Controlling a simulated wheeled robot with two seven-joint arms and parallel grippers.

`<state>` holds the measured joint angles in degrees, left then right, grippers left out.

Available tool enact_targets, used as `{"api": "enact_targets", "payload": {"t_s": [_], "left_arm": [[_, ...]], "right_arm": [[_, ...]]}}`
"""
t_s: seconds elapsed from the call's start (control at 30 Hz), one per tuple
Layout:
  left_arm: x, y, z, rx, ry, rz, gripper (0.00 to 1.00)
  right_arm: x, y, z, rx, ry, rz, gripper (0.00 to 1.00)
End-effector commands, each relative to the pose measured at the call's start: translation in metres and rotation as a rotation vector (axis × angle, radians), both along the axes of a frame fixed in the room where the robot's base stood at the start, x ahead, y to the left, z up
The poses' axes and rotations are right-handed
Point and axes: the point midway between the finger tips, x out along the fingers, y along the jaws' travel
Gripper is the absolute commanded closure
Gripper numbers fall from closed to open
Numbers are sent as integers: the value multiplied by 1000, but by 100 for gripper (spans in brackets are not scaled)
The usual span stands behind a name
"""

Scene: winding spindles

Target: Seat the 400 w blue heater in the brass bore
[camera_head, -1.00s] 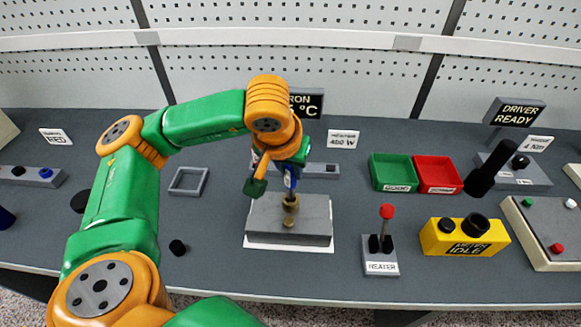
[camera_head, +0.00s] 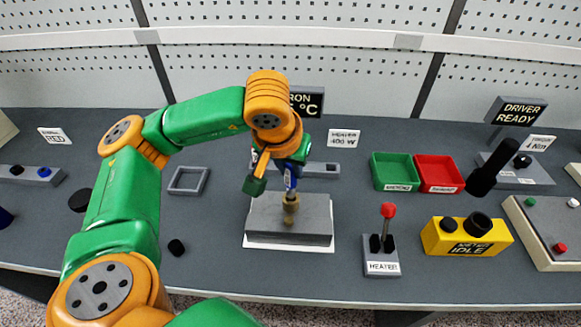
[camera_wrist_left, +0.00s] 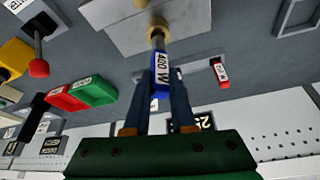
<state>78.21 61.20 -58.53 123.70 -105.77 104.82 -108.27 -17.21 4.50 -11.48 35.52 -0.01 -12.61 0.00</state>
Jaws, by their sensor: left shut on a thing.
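My left gripper (camera_head: 291,168) is shut on the blue heater (camera_head: 291,181), which has a white 400 W label. In the left wrist view, the fingers (camera_wrist_left: 160,112) grip the heater (camera_wrist_left: 161,75) by its blue body. Its metal rod points away from the gripper to the brass piece (camera_wrist_left: 157,27). In the head view the brass bore piece (camera_head: 291,208) stands on the grey block, directly below the heater. The rod's end meets the top of the brass; how far it is inside, I cannot tell. My right gripper is not in view.
The grey block (camera_head: 270,232) lies on a white plate. A red labelled piece (camera_wrist_left: 219,72) shows in the wrist view. Right of the block stand a red-knobbed heater switch (camera_head: 381,262), a yellow meter (camera_head: 440,240), and green (camera_head: 393,170) and red (camera_head: 440,172) bins. A square frame (camera_head: 188,180) lies left.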

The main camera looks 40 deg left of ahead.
Motion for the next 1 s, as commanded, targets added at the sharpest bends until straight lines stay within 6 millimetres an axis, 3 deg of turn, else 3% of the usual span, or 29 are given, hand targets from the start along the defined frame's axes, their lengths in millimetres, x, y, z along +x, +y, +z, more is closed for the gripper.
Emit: {"api": "enact_targets", "payload": {"t_s": [1.0], "left_arm": [[0,0,-5,-1,-1,0,100]], "right_arm": [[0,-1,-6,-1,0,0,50]]}}
